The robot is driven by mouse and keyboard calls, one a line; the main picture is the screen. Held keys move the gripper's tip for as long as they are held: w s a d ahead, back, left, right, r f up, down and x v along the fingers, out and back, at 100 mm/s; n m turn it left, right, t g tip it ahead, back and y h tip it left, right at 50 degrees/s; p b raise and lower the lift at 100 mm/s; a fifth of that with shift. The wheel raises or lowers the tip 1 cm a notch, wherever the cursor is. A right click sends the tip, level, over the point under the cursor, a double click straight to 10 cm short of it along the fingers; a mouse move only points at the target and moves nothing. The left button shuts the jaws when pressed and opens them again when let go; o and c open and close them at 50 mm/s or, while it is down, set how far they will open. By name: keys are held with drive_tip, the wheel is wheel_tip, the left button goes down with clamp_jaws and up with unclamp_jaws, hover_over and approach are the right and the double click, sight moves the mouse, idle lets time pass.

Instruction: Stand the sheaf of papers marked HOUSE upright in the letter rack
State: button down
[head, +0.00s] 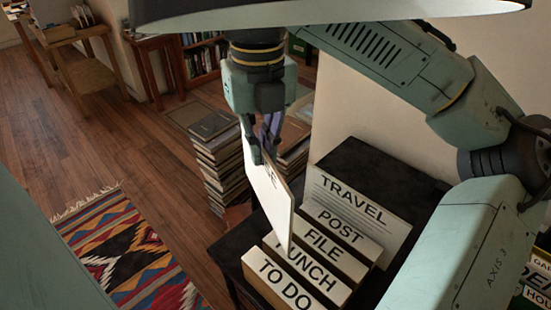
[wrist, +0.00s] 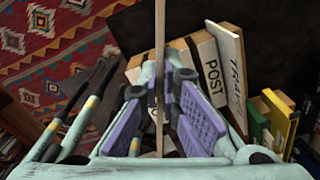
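My gripper (head: 264,150) is shut on a white sheaf of papers (head: 269,195) at its upper edge. The sheaf hangs nearly upright and slightly tilted; only the end of its black marking shows, the rest hidden by the fingers. In the wrist view the sheaf (wrist: 160,45) is edge-on between the purple finger pads (wrist: 163,112). The letter rack (head: 262,285) stands on a black table, with labels including POST, FILE and TO DO. The sheaf's lower corner overlaps the rack's front labels; I cannot tell whether it touches. A sheaf marked TRAVEL (head: 358,205) stands at the rack's back.
Stacks of books (head: 222,165) stand on the floor behind the table (head: 375,170). A patterned rug (head: 130,250) lies at left. Yellow and green books (wrist: 278,118) stand right of the rack in the wrist view. A pale wall (head: 370,100) rises behind the table.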

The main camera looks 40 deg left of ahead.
drive_tip(key=d, duration=0.1)
drive_tip(key=d+f, duration=0.1)
drive_tip(key=d, duration=0.1)
drive_tip(key=shift+s+f, duration=0.15)
drive_tip(key=shift+s, duration=0.05)
drive_tip(key=shift+f, duration=0.1)
drive_tip(key=c, duration=1.8)
unclamp_jaws()
wheel_tip(320, 180, up, 12)
drive_tip(key=p, duration=0.8)
